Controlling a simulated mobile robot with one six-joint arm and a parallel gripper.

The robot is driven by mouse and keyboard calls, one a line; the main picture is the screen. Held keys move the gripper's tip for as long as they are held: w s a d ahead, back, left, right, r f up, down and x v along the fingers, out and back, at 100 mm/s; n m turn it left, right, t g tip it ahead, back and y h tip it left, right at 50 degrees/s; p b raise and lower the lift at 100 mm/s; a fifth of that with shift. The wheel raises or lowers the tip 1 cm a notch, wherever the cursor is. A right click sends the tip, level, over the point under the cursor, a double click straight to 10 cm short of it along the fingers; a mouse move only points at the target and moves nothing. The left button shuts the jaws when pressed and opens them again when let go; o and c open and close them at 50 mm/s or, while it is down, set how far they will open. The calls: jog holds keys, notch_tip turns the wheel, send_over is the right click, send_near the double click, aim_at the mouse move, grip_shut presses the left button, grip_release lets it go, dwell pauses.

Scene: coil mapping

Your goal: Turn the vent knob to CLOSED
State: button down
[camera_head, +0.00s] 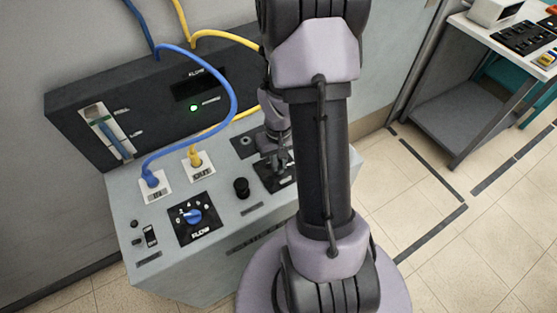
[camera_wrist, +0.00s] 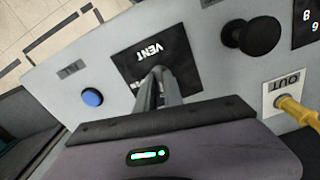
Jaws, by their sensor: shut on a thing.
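The black vent plate (camera_wrist: 185,62) carries the white word VENT in the wrist view, and part of another word shows beside my fingers. My gripper (camera_wrist: 156,78) is over this plate, with its fingers shut on the vent knob. The knob itself is hidden by the fingers, so its pointing direction cannot be read. In the head view my gripper (camera_head: 280,163) reaches down to the vent plate (camera_head: 285,187), which my arm partly covers.
A black round knob (camera_wrist: 252,35) stands close to the vent plate, and a yellow plug (camera_wrist: 300,112) sits in the OUT port. A blue button (camera_wrist: 92,97) is on the other side. The head view shows a blue flow dial (camera_head: 193,216) and a blue hose (camera_head: 232,95).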

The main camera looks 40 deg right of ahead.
aim_at(279, 165)
jog(key=shift+n, duration=1)
jog(key=c, duration=1.5)
grip_release()
jog(key=shift+o, duration=0.2)
notch_tip(279, 165, up, 17)
jog(key=p, duration=0.6)
jog(key=shift+r+p, duration=0.2)
jog(key=shift+p, duration=0.15)
jog(key=shift+a, duration=0.1)
